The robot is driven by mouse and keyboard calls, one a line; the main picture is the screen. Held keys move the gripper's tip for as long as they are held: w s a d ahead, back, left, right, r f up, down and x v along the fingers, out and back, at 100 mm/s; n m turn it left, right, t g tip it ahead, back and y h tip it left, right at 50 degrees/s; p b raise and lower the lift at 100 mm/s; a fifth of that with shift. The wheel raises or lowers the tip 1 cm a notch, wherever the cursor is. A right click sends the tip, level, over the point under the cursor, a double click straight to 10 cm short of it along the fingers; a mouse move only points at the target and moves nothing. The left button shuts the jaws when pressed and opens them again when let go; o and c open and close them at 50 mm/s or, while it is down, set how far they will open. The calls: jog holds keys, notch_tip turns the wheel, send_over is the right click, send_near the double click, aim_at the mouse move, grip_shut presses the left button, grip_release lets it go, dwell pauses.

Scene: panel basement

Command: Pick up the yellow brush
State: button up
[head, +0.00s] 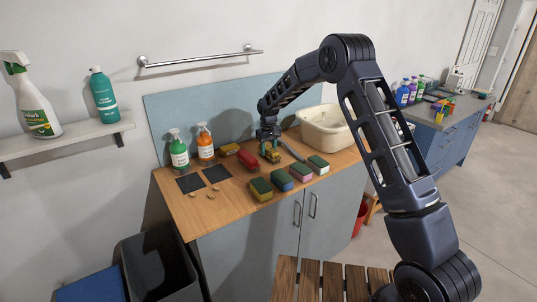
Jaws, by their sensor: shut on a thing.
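My gripper (270,148) is low over the wooden counter, shut on a small yellow thing, which looks like the yellow brush (273,156). The gripper hides part of it. It is at or just above the counter top; I cannot tell whether it touches. A red brush-like block (248,159) lies just left of it. Another yellowish block (230,149) lies further left, near the wall panel.
Several sponges (261,188) lie along the counter's front. A cream basin (325,128) stands behind right. Green (179,153) and orange (205,145) spray bottles stand left, by dark squares (190,184). A wooden slatted surface (310,285) is in front.

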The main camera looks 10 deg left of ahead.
aim_at(268, 148)
notch_tip(268, 148, up, 20)
dwell(0.6)
